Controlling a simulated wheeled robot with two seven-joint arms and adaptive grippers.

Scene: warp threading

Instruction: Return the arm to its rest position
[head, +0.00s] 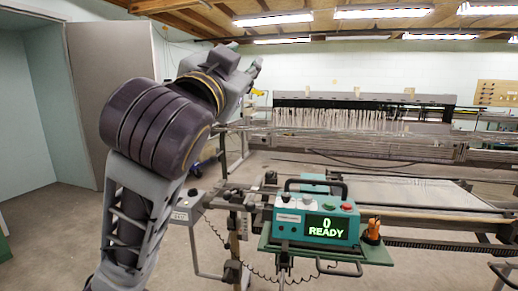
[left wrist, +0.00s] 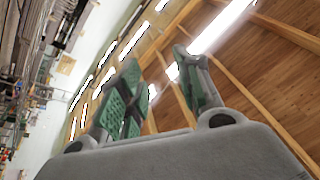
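My left arm rises from the bottom left in the head view, with its forearm raised and bent. My left gripper (head: 254,72) is at the upper middle, high above the floor and pointing up and to the right. In the left wrist view its two fingers (left wrist: 160,88) with green pads stand apart, with nothing between them. They point toward the wooden ceiling. My right gripper is not in view.
A long loom with white warp threads (head: 345,119) stands behind. Open floor lies at the left, near a grey partition (head: 108,75).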

